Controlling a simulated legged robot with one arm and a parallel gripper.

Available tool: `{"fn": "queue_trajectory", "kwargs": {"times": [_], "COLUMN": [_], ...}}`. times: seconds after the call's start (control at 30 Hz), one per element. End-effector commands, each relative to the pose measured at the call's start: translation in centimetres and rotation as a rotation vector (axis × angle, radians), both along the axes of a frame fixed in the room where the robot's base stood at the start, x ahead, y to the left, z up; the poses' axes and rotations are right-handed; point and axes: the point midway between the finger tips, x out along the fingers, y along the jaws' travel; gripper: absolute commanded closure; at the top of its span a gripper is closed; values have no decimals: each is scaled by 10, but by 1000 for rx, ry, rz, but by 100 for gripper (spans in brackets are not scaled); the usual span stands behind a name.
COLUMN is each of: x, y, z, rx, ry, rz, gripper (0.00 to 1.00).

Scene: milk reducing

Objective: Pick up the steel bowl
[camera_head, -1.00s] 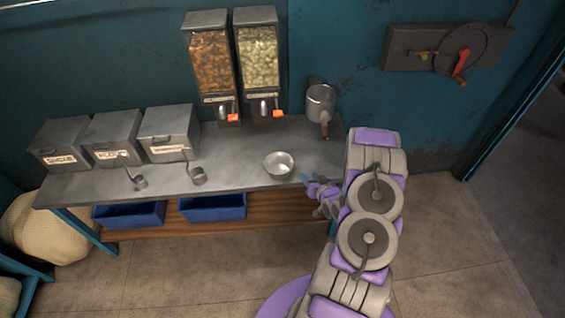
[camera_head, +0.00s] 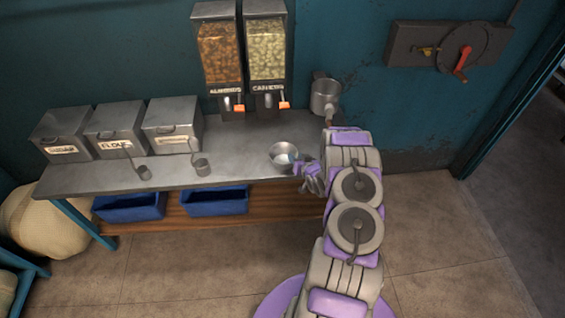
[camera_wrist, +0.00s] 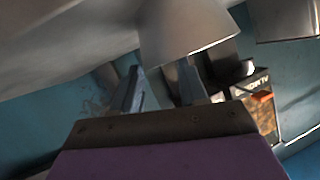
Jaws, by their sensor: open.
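The steel bowl (camera_head: 280,150) sits on the grey metal counter (camera_head: 235,165) near its front right edge. My gripper (camera_head: 297,162) is open at the bowl's right side, with a fingertip overlapping the bowl's rim in the head view. In the wrist view, the bowl's grey wall (camera_wrist: 190,35) fills the top middle, just beyond the two fingers of my gripper (camera_wrist: 160,82). I cannot tell whether a finger touches the bowl, or whether its wall lies between the fingers.
Two dispensers (camera_head: 242,55) hang on the wall behind the counter. A steel pot (camera_head: 325,95) is at the back right. Three lidded bins (camera_head: 115,130) and two small scoops (camera_head: 202,167) are to the left. Blue trays (camera_head: 215,201) sit on the lower shelf.

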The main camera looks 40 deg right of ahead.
Motion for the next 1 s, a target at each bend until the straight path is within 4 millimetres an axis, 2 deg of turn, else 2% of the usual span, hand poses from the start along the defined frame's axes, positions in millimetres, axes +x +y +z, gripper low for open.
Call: {"fn": "queue_trajectory", "kwargs": {"times": [0.3, 0.63, 1.0], "x": [34, 40, 40], "y": [-22, -14, -21], "z": [-21, -16, -21], "rx": [14, 1, 12], "ry": [-4, -2, -1], "rz": [-1, -1, -2], "gripper": [57, 57, 92]}}
